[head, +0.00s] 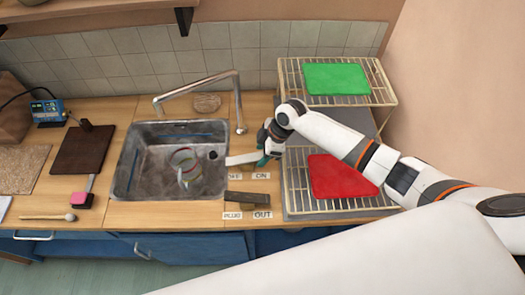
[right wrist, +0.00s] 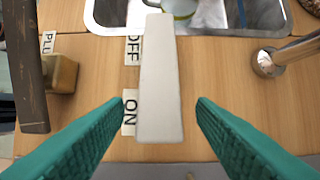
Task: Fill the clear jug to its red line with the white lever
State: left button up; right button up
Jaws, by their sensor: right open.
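The clear jug (head: 185,165) stands in the metal sink (head: 128,170), with coloured bands, one of them red, around it. Its water level cannot be made out. The white lever (head: 240,159) lies flat on the counter right of the sink, beside the OFF and ON labels. In the right wrist view the lever (right wrist: 160,90) lies between the fingers' lines, its near end by ON. My right gripper (head: 266,156) is open at that end; its teal fingers (right wrist: 158,125) stand on either side, apart from it. My left gripper is not in view.
A metal tap (head: 238,100) arches over the sink; no stream is visible. A dark lever (head: 247,197) sits by the PLUG and OUT labels (head: 262,215). A wire rack with a green mat (head: 337,79) and red mat (head: 342,177) stands right. A brown board (head: 83,150) lies left.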

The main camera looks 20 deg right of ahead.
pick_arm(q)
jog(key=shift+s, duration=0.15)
